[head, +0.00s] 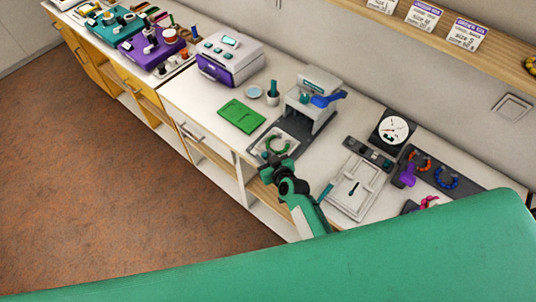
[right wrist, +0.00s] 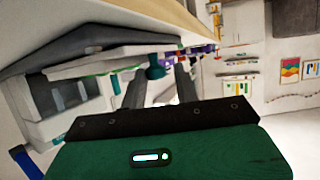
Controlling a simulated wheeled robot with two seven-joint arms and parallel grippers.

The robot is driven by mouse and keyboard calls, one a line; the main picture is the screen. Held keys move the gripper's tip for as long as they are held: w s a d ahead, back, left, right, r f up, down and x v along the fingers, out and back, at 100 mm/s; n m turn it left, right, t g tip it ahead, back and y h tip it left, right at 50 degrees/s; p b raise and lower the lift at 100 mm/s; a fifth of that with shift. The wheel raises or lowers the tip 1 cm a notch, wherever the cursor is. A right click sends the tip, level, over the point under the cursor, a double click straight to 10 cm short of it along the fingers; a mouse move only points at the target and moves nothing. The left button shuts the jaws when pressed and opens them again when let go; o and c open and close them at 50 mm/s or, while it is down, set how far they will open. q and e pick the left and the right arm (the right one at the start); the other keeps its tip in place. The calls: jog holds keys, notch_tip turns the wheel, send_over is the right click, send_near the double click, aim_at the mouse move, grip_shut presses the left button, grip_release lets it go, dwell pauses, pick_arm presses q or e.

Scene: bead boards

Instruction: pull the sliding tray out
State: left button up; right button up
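The sliding tray (head: 262,142) is a pale plate with a green bead ring (head: 279,144) on it. It lies on the dark base (head: 299,126) of a grey-white press (head: 313,92) with a blue lever. My right gripper (head: 277,161) is at the tray's front edge and partly hides it. In the right wrist view, the fingers (right wrist: 160,80) stand apart, with a teal knob (right wrist: 155,70) showing between them at the end of the pale tray (right wrist: 112,63). I cannot tell whether the fingers touch the knob. My left gripper is not in view.
A green mat (head: 242,116) lies left of the press. A white board (head: 353,188), a dial scale (head: 394,129) and a dark bead tray (head: 447,167) are to the right. The counter's front edge runs just below my right gripper. My own green arm covers the bottom.

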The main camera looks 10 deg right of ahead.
jog(key=shift+s, duration=0.1)
jog(key=shift+s+d+r, duration=0.15)
jog(key=shift+s, duration=0.25)
jog(key=b+v, duration=0.2)
jog(key=v, duration=1.1)
jog(key=shift+b, duration=0.35)
